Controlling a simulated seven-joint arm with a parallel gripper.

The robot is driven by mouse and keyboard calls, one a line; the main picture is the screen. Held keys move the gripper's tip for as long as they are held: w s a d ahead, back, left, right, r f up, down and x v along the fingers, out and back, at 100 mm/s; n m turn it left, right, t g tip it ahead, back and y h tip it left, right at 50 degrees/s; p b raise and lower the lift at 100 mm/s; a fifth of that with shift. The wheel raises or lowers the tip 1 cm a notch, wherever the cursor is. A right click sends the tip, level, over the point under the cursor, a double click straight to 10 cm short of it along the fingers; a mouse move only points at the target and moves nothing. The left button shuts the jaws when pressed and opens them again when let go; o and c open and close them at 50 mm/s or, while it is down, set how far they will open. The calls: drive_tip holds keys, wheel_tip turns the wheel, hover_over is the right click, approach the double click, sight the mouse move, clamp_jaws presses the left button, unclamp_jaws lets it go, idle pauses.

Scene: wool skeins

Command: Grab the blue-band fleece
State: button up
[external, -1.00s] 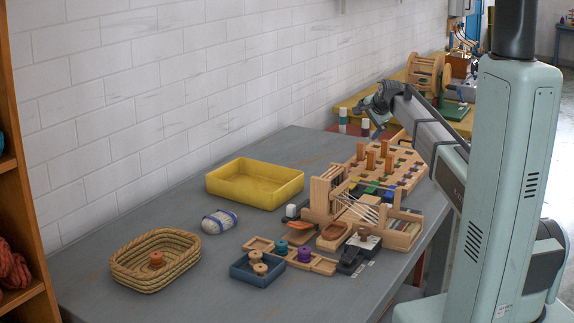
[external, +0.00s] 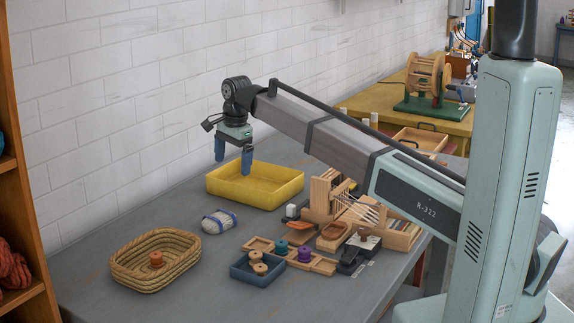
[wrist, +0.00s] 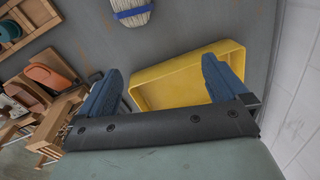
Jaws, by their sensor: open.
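The blue-band fleece (external: 219,221) is a white bundle with a blue band, lying on the grey table (external: 180,215) in front of the yellow tray. It also shows at the top of the wrist view (wrist: 131,10), partly cut off by the frame edge. My gripper (external: 233,168) hangs fingers down, open and empty, above the left part of the yellow tray. It is above and behind the fleece, apart from it. In the wrist view its two blue fingers (wrist: 163,88) are spread wide with nothing between them.
The yellow tray (external: 285,190) looks empty. A blue tray (external: 243,272) holds spools. A small wooden loom (external: 322,197) stands on the right. A white brick wall runs behind the table.

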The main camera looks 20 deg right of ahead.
drive_tip(key=g, duration=0.1)
hover_over(219, 215)
drive_tip(key=shift+h, duration=0.4)
drive_tip(key=f, duration=0.8)
drive_tip(key=shift+a, duration=0.25)
drive_tip(key=f, duration=0.4)
drive_tip(key=shift+s+d, duration=0.2)
drive_tip(key=shift+d, duration=0.05)
drive_tip(key=shift+f, duration=0.55)
drive_tip(key=c, duration=1.1)
